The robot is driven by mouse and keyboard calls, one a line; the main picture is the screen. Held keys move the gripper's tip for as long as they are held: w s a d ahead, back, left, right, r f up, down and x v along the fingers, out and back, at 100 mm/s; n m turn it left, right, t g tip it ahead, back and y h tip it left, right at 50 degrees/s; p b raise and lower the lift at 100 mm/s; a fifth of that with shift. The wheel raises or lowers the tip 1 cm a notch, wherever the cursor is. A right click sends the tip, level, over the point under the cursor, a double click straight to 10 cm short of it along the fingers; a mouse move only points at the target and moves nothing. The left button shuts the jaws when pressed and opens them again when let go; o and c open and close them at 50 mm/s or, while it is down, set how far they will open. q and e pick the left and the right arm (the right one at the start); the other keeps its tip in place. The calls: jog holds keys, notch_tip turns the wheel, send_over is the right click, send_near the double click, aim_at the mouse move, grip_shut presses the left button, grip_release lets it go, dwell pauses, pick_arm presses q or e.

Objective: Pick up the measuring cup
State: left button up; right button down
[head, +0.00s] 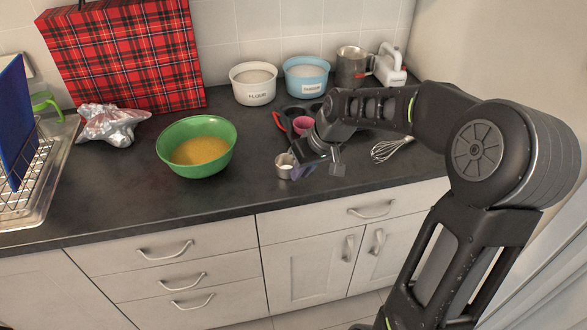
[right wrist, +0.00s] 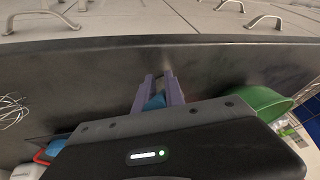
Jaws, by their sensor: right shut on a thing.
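The measuring cup (head: 284,166) is a small metal cup at the front of the dark counter, right of the green bowl. My right gripper (head: 299,172) is just to its right, with its purple fingers low over the counter. In the right wrist view the fingers (right wrist: 159,84) are close together on a small part that they mostly hide, which fits the cup's handle. I cannot tell whether the cup touches the counter or is slightly above it. My left gripper is not in view.
A green bowl (head: 197,167) with yellow contents stands to the left. Behind are a FLOUR tub (head: 253,93), a blue tub (head: 306,87), a metal pitcher (head: 351,67) and a dark tray with a pink cup (head: 303,125). A whisk (head: 391,149) lies right. The front counter strip is clear.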

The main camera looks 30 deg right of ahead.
notch_tip(320, 180, up, 10)
jog(key=shift+r+b, duration=0.1)
jog(key=shift+b, duration=0.4)
dwell(1.2)
